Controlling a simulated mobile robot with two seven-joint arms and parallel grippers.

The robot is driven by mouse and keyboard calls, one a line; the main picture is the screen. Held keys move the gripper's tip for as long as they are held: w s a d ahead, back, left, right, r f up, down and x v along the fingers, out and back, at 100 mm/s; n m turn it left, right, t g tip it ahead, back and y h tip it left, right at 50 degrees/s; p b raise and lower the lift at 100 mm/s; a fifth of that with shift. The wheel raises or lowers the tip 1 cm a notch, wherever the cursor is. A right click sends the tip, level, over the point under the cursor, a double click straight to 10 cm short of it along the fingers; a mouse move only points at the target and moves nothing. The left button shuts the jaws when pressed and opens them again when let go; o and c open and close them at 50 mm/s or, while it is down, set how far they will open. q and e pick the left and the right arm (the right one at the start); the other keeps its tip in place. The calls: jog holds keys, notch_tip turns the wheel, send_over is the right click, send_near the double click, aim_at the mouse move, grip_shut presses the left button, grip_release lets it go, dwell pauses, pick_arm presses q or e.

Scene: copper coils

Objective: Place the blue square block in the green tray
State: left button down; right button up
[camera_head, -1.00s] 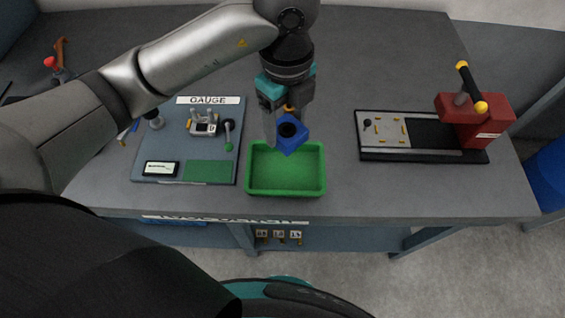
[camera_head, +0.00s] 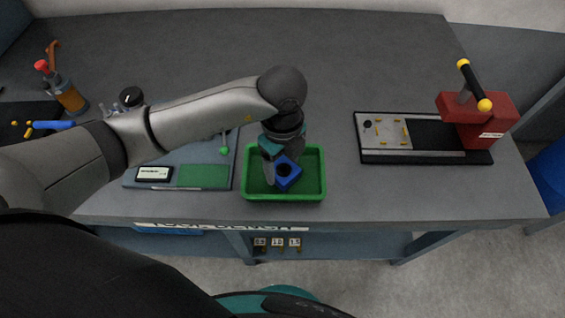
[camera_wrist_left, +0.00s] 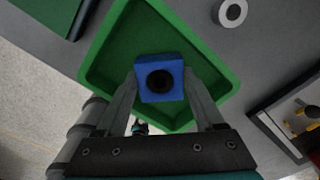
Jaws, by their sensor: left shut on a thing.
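The blue square block (camera_head: 288,173) has a dark round hole in its face and looks tilted in the head view. My left gripper (camera_head: 280,164) points down and is shut on it. The block appears within the outline of the green tray (camera_head: 290,196), which sits near the front edge of the table. In the left wrist view the block (camera_wrist_left: 160,65) is between the two fingers (camera_wrist_left: 160,84), with the tray's green floor (camera_wrist_left: 125,45) behind it. I cannot tell whether the block touches the floor. My right gripper is not in view.
A gauge board (camera_head: 150,185) lies left of the tray, partly under my left arm. A red press with a black lever (camera_head: 478,118) stands on a plate at right. A grey ring (camera_wrist_left: 231,12) lies outside the tray. The table between tray and press is clear.

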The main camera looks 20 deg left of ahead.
pick_arm(q)
grip_release()
jog(key=shift+f, duration=0.1)
jog(key=shift+r, duration=0.25)
notch_tip(320, 180, up, 12)
jog(key=p, duration=0.2)
jog(key=shift+f, duration=0.1)
dwell(0.6)
